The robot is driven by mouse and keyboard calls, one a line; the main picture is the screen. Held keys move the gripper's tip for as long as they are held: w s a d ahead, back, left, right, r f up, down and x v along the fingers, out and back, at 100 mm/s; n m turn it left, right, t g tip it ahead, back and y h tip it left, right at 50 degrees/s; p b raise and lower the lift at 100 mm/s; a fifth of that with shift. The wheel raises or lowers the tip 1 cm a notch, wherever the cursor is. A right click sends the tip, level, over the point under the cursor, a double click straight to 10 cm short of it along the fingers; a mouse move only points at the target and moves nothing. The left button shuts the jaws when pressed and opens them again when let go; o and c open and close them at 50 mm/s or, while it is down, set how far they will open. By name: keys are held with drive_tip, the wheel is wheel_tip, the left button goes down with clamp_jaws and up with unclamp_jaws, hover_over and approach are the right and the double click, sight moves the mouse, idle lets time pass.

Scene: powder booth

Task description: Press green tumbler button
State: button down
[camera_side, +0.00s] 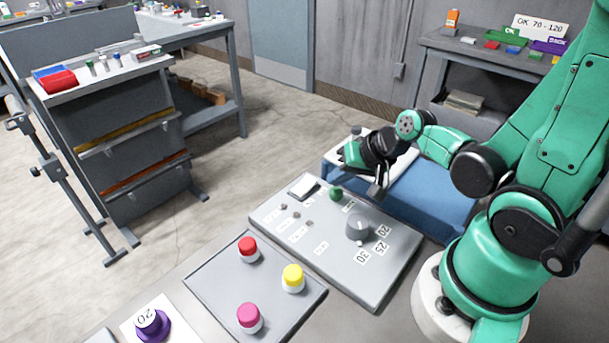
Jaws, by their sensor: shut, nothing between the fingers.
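A green button (336,194) stands up from the far part of a grey control panel (375,293). My gripper (377,191) is shut and empty. It points down and appears to the right of the green button, slightly higher in the picture. It looks apart from the button, but its height above the panel is hard to judge from this single view. The button is in plain sight. The gripper's fingertips are small and dark here.
A grey knob (357,227) with labels 20, 25 and 30 rises from the panel. A tray (205,283) holds red (248,249), yellow (293,278) and magenta (249,318) capped pieces. A purple piece (152,326) stands at front left. A blue-sided stand (440,200) is behind my gripper.

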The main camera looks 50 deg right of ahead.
sight(338, 193)
drive_tip(key=shift+r, duration=0.1)
drive_tip(key=shift+r, duration=2.4)
drive_tip(key=shift+w+a+r+n, duration=0.1)
drive_tip(key=shift+a+r+n, duration=0.1)
drive_tip(key=shift+a+n, duration=0.3)
drive_tip(key=a+r+n, duration=0.1)
drive_tip(key=n, duration=0.1)
drive_tip(key=a+r+n, duration=0.1)
drive_tip(key=n, duration=0.1)
drive_tip(key=a+r+n, duration=0.1)
drive_tip(key=n, duration=0.1)
drive_tip(key=shift+w+a+r+n+h, duration=0.1)
drive_tip(key=shift+a+r+n+h, duration=0.05)
drive_tip(key=shift+a+n+h, duration=0.25)
drive_tip(key=shift+d, duration=0.1)
